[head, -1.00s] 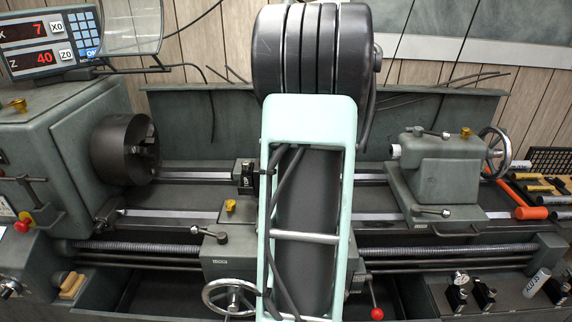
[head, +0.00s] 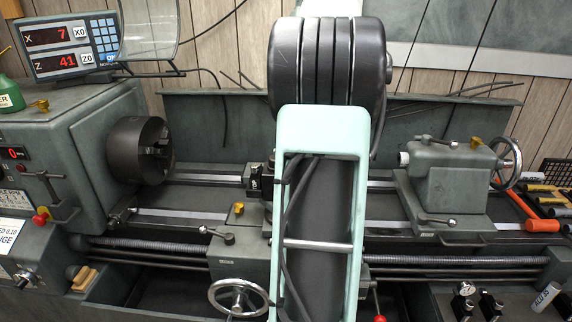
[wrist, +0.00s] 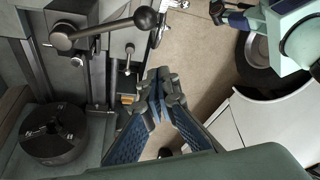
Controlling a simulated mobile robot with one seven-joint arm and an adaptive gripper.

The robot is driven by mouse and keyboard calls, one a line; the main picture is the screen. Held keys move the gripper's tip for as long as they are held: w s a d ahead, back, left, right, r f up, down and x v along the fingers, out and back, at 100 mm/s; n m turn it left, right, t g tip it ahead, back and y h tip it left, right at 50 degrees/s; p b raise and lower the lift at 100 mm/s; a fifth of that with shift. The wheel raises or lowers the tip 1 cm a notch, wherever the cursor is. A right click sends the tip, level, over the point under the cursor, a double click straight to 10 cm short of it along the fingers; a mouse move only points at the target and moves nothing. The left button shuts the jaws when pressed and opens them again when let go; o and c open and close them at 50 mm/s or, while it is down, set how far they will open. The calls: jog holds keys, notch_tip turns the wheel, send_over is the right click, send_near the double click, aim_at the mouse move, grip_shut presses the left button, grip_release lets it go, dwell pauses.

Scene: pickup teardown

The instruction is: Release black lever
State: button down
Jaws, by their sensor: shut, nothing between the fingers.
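A lever with a round black knob (wrist: 145,18) reaches out from a metal hub (wrist: 64,37) at the upper left of the wrist view. My gripper (wrist: 160,76) is shut and empty, with blue pads on its fingers. In the picture its fingertips are below the knob, with a gap between them. The depth of that gap is hard to tell. In the head view my own arm covers the middle of the lathe, hiding my gripper and the lever.
The lathe chuck (head: 141,150) is left of my arm, and the tailstock (head: 446,182) with its handwheel is to the right. A smaller carriage lever (head: 217,235) and a yellow cap (head: 238,208) are near the arm.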

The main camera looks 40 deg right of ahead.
jog(key=shift+v, duration=2.05)
